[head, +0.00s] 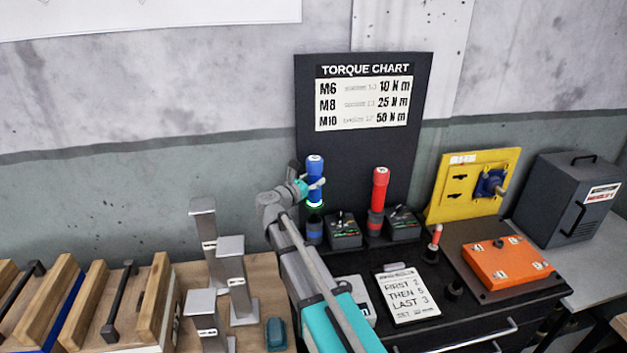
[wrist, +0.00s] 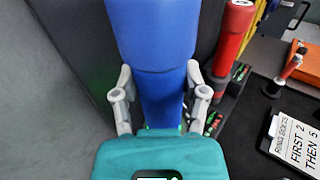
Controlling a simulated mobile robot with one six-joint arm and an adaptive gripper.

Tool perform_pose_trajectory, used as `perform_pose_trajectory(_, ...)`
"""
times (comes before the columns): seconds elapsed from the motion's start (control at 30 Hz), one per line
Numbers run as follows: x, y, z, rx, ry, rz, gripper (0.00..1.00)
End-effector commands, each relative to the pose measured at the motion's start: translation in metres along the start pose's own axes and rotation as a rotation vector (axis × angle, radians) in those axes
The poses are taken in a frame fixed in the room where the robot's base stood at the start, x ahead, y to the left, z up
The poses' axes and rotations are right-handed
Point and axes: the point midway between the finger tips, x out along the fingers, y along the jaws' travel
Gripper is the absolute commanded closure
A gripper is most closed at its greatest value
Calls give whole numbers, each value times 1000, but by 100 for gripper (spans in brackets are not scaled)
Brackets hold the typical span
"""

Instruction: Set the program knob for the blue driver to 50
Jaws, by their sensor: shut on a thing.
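The blue driver (head: 315,168) stands upright over a dark holder at the back of the black bench, with a green glowing ring low on it. My gripper (head: 309,187) is shut around its body. In the wrist view the driver (wrist: 150,40) stands between my two grey fingers (wrist: 160,88).
The red driver (head: 379,187) and a second dark box (head: 404,223) stand to the right. The torque chart (head: 364,97) behind lists M6 10, M8 25, M10 50 N m. An instruction card (head: 407,295), an orange box (head: 503,263) and grey metal blocks (head: 232,275) are nearby.

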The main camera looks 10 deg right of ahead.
Motion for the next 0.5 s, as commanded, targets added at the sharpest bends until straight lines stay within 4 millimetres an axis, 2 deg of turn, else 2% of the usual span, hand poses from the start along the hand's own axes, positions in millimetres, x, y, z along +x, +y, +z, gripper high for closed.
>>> perform_pose_trajectory(0.03,0,0,-7,-1,-2,0,100)
perform_pose_trajectory(0.5,0,0,-42,-1,-2,2,100)
